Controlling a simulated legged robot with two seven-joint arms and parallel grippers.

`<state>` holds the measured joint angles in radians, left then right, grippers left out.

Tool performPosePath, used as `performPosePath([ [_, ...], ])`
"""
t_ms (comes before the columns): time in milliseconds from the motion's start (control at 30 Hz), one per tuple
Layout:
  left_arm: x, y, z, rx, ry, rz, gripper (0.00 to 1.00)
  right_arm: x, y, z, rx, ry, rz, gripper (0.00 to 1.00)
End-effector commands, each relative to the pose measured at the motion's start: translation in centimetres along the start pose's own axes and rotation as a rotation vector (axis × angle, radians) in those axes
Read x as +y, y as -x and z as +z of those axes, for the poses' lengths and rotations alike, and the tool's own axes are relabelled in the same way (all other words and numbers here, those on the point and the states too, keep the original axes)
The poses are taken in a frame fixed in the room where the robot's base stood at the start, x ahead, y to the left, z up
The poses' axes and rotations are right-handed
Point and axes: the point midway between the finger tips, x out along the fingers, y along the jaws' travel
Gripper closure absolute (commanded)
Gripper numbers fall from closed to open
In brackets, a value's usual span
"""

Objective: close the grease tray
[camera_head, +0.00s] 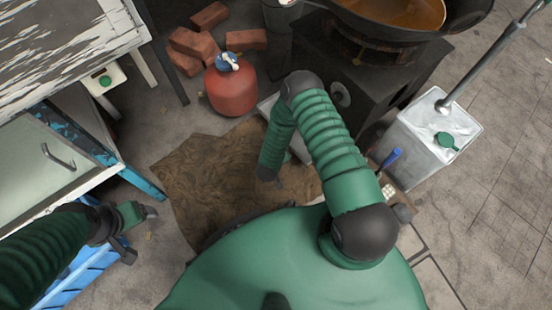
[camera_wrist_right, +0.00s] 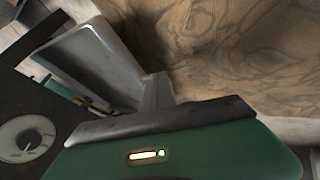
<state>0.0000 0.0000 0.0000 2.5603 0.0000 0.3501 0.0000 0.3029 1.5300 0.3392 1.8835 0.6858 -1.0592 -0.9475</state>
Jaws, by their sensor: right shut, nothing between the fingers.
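The grease tray is a grey metal tray with raised walls. It shows in the right wrist view (camera_wrist_right: 90,62) and sticks out from the dark stove's lower side. In the head view a pale part of the tray (camera_head: 299,148) shows behind my right arm, which hides much of it. My right gripper (camera_wrist_right: 157,88) is shut and empty, with its fingertips close beside the tray's wall; I cannot tell whether they touch. My left gripper (camera_head: 140,234) is open and empty at the lower left, far from the tray.
The black stove (camera_head: 385,75) carries a wok (camera_head: 440,20) of brown liquid. A round knob (camera_wrist_right: 28,138) is on its front. A red gas cylinder (camera_head: 231,92) and bricks stand left of it. Brown cardboard (camera_head: 205,180) covers the floor. A white canister (camera_head: 430,135) stands right.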

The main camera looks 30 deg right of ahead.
Motion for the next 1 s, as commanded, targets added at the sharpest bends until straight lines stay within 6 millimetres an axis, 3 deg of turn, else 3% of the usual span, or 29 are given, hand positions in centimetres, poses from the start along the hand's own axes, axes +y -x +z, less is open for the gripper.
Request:
performPosePath([
  [67, 0.0, -1.9, 0.4, 0.0, 0.0, 0.0, 0.22, -0.3, -2.4, 0.4, -0.001, -0.004, 0.002, 1.0],
  [133, 0.0, -2.4, 0.6, 0.0, 0.0, 0.0, 0.22, 1.3, -2.6, 0.2, 0.0, -0.004, 0.003, 1.0],
  [300, 0.0, -3.3, 0.8, 0.0, 0.0, 0.0, 0.22, 3.1, -3.2, 0.1, 0.0, -0.002, 0.001, 1.0],
  [767, 0.0, -3.2, 0.7, 0.001, 0.0, 0.0, 0.22, 3.7, -3.2, -0.1, 0.001, 0.001, 0.0, 1.0],
  [1000, 0.0, -2.5, 0.6, 0.0, 0.0, 0.0, 0.22, 6.4, -4.4, -0.2, 0.001, 0.002, 0.003, 1.0],
])
